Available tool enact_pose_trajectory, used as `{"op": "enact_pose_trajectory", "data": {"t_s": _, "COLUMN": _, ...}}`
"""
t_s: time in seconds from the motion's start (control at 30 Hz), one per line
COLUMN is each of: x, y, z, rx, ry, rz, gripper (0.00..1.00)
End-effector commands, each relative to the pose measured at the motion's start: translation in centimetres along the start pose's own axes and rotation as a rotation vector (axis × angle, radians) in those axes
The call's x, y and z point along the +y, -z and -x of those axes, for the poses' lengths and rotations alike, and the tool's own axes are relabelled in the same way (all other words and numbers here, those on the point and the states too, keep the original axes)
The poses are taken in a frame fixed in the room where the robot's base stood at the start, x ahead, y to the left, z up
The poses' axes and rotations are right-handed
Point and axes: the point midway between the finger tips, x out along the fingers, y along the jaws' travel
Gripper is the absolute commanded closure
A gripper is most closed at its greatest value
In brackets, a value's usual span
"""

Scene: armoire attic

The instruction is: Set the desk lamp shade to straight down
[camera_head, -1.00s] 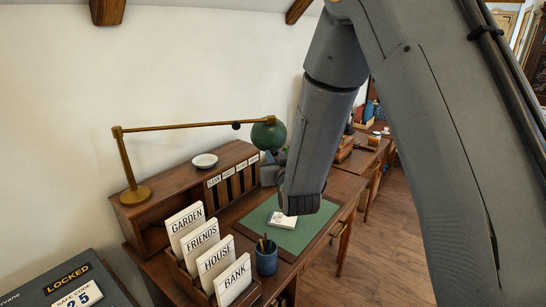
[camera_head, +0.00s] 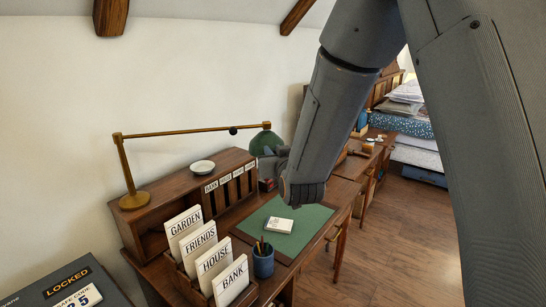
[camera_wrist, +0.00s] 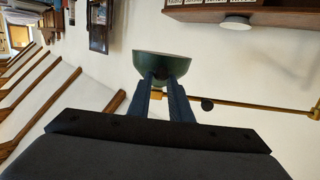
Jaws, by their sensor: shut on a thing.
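The desk lamp stands on the desk hutch, with a brass base and post (camera_head: 132,198) and a long, nearly level brass arm (camera_head: 190,130). Its green dome shade (camera_head: 264,140) hangs at the arm's right end, and it also shows in the wrist view (camera_wrist: 163,62). That view is upside down to the room; the shade's flat rim faces the desk side, so its opening points about straight down. My gripper (camera_wrist: 161,80) is shut on the shade at its rounded side, around a small dark part. In the head view my arm partly hides the gripper.
The hutch (camera_head: 165,215) with labelled slots and a white dish (camera_head: 202,167) stands below the lamp arm. Labelled cards (camera_head: 213,262), a pencil cup (camera_head: 263,260) and a green desk mat (camera_head: 300,238) lie in front. Floor is clear to the right.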

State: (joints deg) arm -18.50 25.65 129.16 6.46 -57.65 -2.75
Motion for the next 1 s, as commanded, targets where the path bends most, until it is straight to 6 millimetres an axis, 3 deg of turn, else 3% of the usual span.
{"op": "enact_pose_trajectory", "data": {"t_s": 0.53, "x": -0.42, "y": 0.53, "z": 0.08, "rx": 0.006, "ry": 0.007, "rz": 0.002, "gripper": 1.00}}
{"op": "enact_pose_trajectory", "data": {"t_s": 0.57, "x": -0.43, "y": 0.52, "z": 0.08, "rx": 0.006, "ry": 0.007, "rz": 0.002, "gripper": 0.80}}
{"op": "enact_pose_trajectory", "data": {"t_s": 0.67, "x": -0.38, "y": 0.43, "z": 0.09, "rx": 0.004, "ry": 0.006, "rz": 0.001, "gripper": 0.64}}
{"op": "enact_pose_trajectory", "data": {"t_s": 1.0, "x": -0.13, "y": 0.18, "z": 0.30, "rx": -0.001, "ry": 0.002, "rz": 0.001, "gripper": 0.63}}
